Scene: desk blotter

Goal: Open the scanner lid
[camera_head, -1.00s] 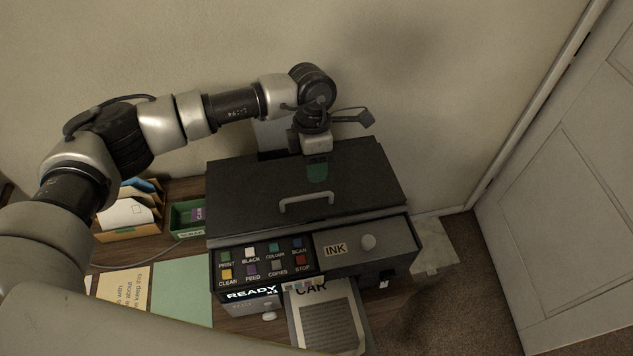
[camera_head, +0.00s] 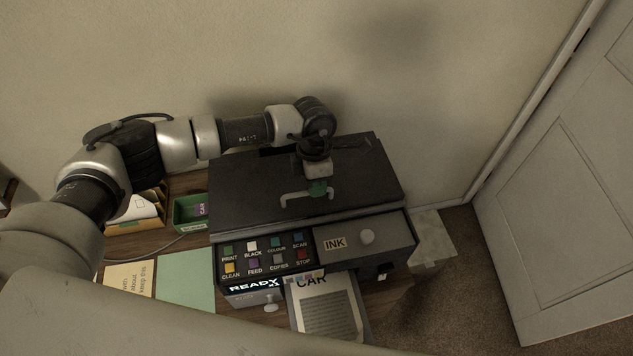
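The printer's scanner lid (camera_head: 245,190) is a dark flat panel, lying closed on top of the printer. A light grey bar handle (camera_head: 293,198) stands near its front edge. My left gripper (camera_head: 318,188) points down over the lid at the right end of this handle. Whether the fingers touch or grip the handle cannot be made out. My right gripper is not in view.
A printed sheet (camera_head: 325,312) sticks out in front. A green tray (camera_head: 190,213) and papers lie left. The wall is behind.

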